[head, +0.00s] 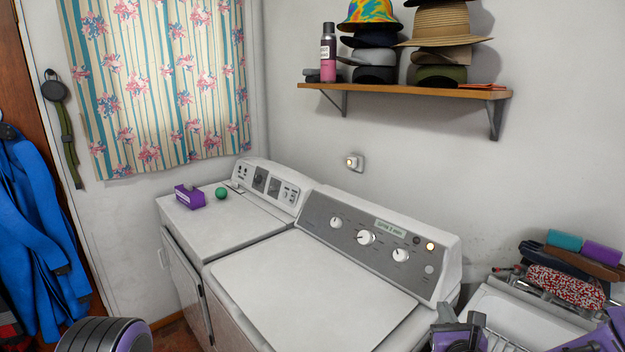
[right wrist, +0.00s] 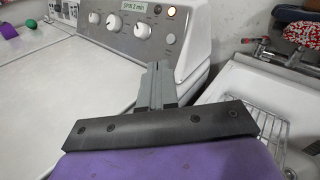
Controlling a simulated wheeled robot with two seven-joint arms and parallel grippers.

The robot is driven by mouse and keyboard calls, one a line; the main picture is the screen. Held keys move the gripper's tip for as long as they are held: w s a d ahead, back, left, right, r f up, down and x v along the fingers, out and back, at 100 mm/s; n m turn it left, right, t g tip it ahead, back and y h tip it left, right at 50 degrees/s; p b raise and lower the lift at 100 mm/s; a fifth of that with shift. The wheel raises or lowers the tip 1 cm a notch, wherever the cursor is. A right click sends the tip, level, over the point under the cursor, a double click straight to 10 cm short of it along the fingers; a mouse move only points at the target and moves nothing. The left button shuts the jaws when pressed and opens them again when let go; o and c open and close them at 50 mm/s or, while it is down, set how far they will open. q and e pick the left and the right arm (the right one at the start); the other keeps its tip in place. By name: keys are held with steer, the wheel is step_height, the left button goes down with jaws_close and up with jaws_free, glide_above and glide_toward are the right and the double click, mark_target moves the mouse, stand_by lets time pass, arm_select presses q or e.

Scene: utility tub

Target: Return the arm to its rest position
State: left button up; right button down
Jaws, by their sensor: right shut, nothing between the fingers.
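My right gripper (head: 446,322) is low in the head view, in front of the right end of the washer and left of the white utility tub (head: 525,308). In the right wrist view its grey fingers (right wrist: 155,84) are together with nothing between them, and the washer's control panel is behind them. The tub's rim (right wrist: 232,82) and a wire rack (right wrist: 268,128) show at the right of that view. A purple and dark rounded part of my own body shows at the bottom left of the head view. My left gripper is not in view.
The washer (head: 310,290) and the dryer-like machine beside it (head: 222,222) have mostly clear tops. A purple box (head: 189,197) and a green ball (head: 221,193) sit on the far machine. A shelf (head: 400,91) holds hats and a spray can.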

steer(key=s+a+f+n+g+b, duration=0.15)
steer(key=s+f+n+g, duration=0.25)
steer(key=s+f+n, duration=0.55)
steer(key=s+f+n+g+b, duration=0.25)
steer(key=s+f+n, duration=0.35)
steer(key=f+n, duration=0.7)
steer(key=s+d+f+n+g+b, duration=0.1)
steer(key=s+f+n+g, duration=0.2)
steer(key=s+f, duration=0.4)
steer(key=s+d+f+n+g+h+b, duration=0.1)
steer(key=s+f+n+g, duration=0.3)
steer(key=s, duration=1)
step_height(320, 180, down, 3)
steer(key=shift+d+f+b, duration=0.1)
steer(key=shift+d+b, duration=0.15)
steer(key=shift+b, duration=0.5)
